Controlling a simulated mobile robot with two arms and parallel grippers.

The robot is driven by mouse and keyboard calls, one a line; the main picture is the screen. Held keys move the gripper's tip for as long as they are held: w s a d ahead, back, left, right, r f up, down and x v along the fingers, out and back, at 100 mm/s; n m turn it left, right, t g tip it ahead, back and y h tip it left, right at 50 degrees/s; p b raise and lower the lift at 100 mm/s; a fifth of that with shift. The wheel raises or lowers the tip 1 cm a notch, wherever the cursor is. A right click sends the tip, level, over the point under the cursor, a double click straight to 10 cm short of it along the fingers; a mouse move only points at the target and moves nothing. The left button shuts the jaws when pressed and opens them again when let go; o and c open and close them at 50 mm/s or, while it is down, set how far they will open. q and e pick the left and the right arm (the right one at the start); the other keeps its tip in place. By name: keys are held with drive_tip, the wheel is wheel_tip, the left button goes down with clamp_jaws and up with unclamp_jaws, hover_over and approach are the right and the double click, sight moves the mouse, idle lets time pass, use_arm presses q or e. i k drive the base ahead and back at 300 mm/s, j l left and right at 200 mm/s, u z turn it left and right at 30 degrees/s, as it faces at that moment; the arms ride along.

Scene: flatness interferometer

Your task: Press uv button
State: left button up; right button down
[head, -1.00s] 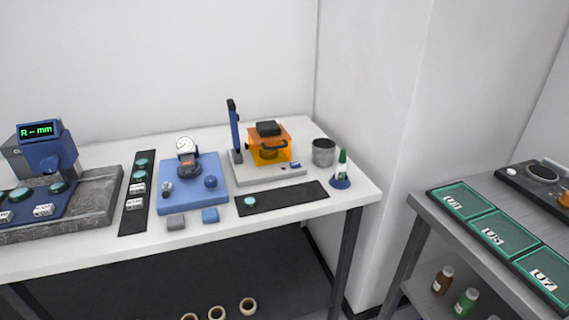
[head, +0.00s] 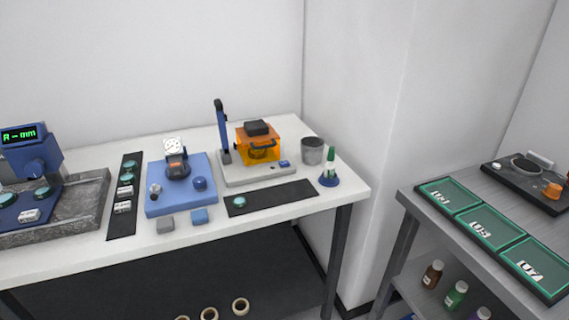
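The likely UV unit (head: 232,180) stands on the white table, with a pale base, a blue upright post (head: 222,130) and an orange translucent shield (head: 270,151) with a black block on top. A small blue button or panel (head: 284,163) sits at the right front of the base; it is too small to read. Neither of my grippers is in view.
A black mat (head: 275,197) with one teal disc (head: 239,202) lies in front of the unit. A grey cup (head: 313,150) and a green-and-blue bottle (head: 329,168) stand to its right. A blue gauge fixture (head: 181,203) stands left. A grey bench (head: 403,197) with green trays is at right.

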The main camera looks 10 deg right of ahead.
sight(283, 164)
drive_tip(key=i+l, duration=0.1)
drive_tip(key=i, duration=0.3)
drive_tip(key=i+l+u, duration=0.15)
drive_tip(key=i, duration=0.2)
drive_tip(key=i+l, duration=0.1)
drive_tip(key=i, duration=0.3)
